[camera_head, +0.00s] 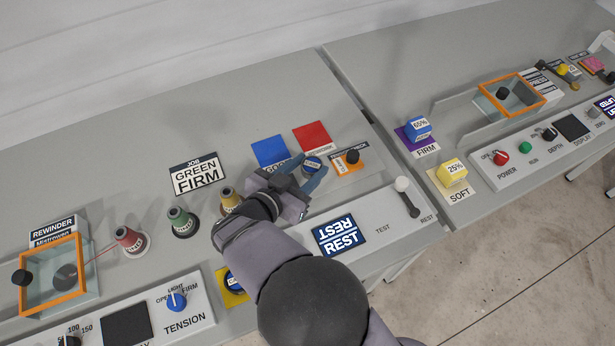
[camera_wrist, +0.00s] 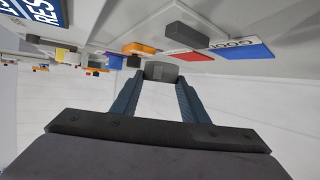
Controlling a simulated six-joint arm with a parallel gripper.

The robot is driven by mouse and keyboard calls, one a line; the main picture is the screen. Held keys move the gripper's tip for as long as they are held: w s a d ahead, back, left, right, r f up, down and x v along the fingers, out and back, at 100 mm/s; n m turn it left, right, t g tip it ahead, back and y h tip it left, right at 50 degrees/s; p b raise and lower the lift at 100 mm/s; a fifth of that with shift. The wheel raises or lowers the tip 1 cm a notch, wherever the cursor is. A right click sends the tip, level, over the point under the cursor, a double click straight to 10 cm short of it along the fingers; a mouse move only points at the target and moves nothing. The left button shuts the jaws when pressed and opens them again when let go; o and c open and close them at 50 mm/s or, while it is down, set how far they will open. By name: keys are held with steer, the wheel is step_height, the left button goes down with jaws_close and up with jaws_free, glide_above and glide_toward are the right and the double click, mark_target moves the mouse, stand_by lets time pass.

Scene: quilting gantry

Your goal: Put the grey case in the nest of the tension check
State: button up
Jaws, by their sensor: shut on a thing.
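The grey case (camera_wrist: 162,71) is between my fingertips in the wrist view. I cannot make out the nest clearly.
A blue square (camera_head: 270,150) and a red square (camera_head: 312,137) lie behind the gripper. Spools (camera_head: 183,221) stand to the left. A blue-topped disc (camera_head: 234,283) sits on a yellow square, partly behind my arm. A white test lever (camera_head: 404,190) stands at front right. The back of the bench is clear.

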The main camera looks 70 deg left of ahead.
mark_target(308, 177)
steer(key=shift+f+b, duration=1.75)
steer(key=shift+f, duration=0.15)
steer(key=shift+r, duration=0.1)
steer(key=shift+d+f, duration=0.1)
steer(key=shift+f, duration=0.25)
